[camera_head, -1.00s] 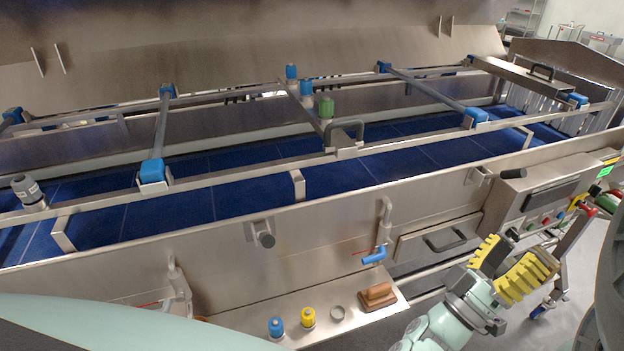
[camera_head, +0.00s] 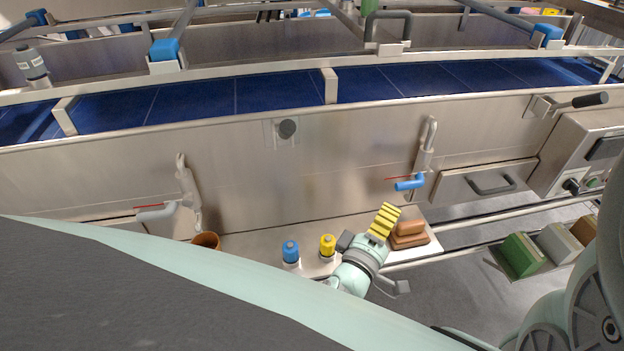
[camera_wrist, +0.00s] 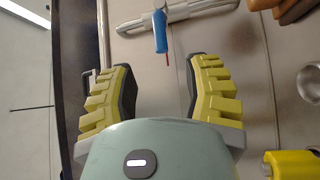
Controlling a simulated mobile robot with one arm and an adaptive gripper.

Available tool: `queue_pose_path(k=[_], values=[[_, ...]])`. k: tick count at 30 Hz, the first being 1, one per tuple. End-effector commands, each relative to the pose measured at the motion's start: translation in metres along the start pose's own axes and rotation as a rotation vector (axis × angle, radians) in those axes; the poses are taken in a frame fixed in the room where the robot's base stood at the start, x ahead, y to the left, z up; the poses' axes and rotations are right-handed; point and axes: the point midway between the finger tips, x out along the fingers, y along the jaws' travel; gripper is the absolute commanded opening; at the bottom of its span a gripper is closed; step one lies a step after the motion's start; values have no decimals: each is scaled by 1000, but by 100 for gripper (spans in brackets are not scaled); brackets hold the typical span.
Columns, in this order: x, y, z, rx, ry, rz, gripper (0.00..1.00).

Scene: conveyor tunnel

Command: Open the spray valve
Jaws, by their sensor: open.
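A valve with a blue lever handle (camera_head: 410,184) is on the steel front wall, on a bent metal pipe (camera_head: 427,145). The lever points left in the head view, with a thin red line by it. In the wrist view the blue handle (camera_wrist: 160,32) is beyond the fingers, between them in the picture. A second valve with a grey lever (camera_head: 157,213) is farther left. My gripper (camera_head: 384,216), with yellow ribbed fingers, is below and left of the blue handle, apart from it. In the wrist view my gripper (camera_wrist: 162,70) is open and empty.
A steel shelf (camera_head: 262,243) below the wall holds a blue-capped item (camera_head: 290,251), a yellow-capped item (camera_head: 327,245) and a brown block (camera_head: 409,233) close to my gripper. A drawer (camera_head: 488,185) with a dark handle is right of the valve. A brown cup (camera_head: 206,241) is at left.

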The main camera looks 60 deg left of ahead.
Motion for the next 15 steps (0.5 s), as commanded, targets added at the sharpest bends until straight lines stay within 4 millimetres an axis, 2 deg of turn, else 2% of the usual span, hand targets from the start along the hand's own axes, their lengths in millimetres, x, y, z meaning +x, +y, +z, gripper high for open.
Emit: queue_pose_path(k=[3,15], values=[[23,3,0,-1,-1,3,49],[82,0,1,1,-2,0,49]])
